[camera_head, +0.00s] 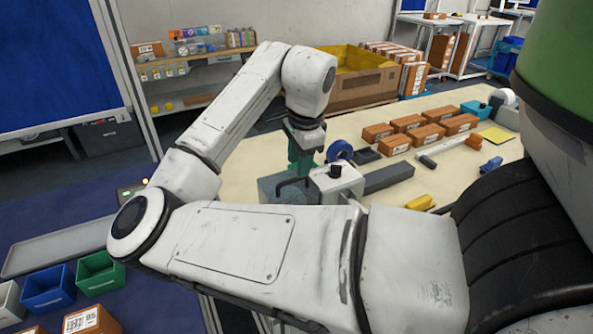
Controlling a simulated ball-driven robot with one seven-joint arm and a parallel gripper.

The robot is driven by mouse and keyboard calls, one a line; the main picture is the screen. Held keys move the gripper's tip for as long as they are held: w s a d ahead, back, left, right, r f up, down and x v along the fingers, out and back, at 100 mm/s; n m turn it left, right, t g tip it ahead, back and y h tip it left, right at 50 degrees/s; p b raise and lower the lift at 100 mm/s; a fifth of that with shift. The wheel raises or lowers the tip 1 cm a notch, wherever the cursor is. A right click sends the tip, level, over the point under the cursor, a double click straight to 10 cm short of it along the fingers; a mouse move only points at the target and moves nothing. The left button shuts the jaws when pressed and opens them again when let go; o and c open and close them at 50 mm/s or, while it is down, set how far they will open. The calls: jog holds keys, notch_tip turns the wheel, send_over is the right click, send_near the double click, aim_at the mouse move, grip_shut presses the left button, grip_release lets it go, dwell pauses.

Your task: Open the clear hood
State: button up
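The clear hood (268,188) shows as a blue-grey, see-through box on the worktable, just beyond my forearm. A thin black curved handle (292,182) appears at its right side. A light grey unit with a black knob (336,172) stands against it on the right. My forearm hides the lower front of both, so I cannot tell whether the hood is fully closed. My teal gripper (301,166) points down just above and behind the hood's handle. Its fingertips are small and partly hidden, so I cannot tell whether it is open or touches anything.
On the worktable (440,175), several orange-brown boxes (408,123) stand to the right. A blue tape roll (340,151), a dark grey bar (389,176) and a yellow item (420,202) lie near the unit. A large yellow-lined carton (362,80) stands behind.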

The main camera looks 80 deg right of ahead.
aim_at(298, 180)
jog(key=shift+w+d+f, duration=0.15)
jog(key=shift+f, duration=0.85)
jog(key=shift+w+d+f, duration=0.1)
jog(key=shift+d+f, duration=0.05)
jog(key=shift+f, duration=0.85)
grip_shut()
